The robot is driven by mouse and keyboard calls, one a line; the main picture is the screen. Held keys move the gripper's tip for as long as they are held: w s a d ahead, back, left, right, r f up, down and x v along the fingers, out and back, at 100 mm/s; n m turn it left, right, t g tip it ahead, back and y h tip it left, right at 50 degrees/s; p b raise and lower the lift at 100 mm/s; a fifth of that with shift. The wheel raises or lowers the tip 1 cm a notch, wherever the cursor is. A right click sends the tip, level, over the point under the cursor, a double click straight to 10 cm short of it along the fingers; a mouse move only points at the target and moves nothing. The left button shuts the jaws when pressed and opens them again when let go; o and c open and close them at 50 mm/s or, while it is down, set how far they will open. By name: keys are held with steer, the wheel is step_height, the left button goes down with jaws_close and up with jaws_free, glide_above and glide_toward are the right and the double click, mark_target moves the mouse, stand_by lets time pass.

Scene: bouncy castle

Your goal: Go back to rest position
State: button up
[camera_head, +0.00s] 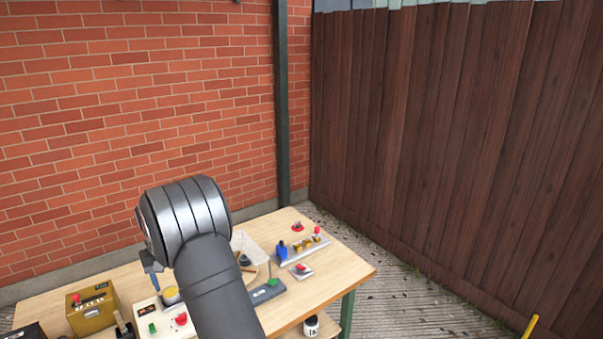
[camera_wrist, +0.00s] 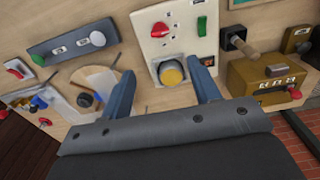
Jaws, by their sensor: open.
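My gripper (camera_wrist: 165,92) is open in the wrist view, with its two blue-grey fingers apart and nothing between them touching. A white control panel with a yellow round button (camera_wrist: 171,74) lies beyond the fingertips. The panel (camera_wrist: 158,48) also carries a red knob and a green switch. In the head view my arm rises from the bottom middle. One blue-grey fingertip (camera_head: 150,262) shows at its left side, above the table near the panel (camera_head: 144,315). The rest of the gripper is hidden behind the arm there.
The wooden table (camera_head: 335,268) holds a brass-coloured box (camera_head: 92,307) at left, a grey switch panel (camera_head: 266,292), and a rail with blue and yellow parts (camera_head: 301,249). A brick wall (camera_head: 130,120) and a wooden fence (camera_head: 440,130) stand behind. The space above the table's right is free.

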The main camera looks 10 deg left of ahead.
step_height(320, 180, down, 14)
steer(key=shift+f, duration=0.1)
stand_by(0.5)
step_height(320, 180, up, 17)
step_height(320, 180, down, 17)
steer(key=shift+f, duration=0.15)
steer(key=shift+m, duration=0.9)
steer(key=m, duration=0.5)
step_height(320, 180, up, 14)
steer(key=shift+f, duration=0.25)
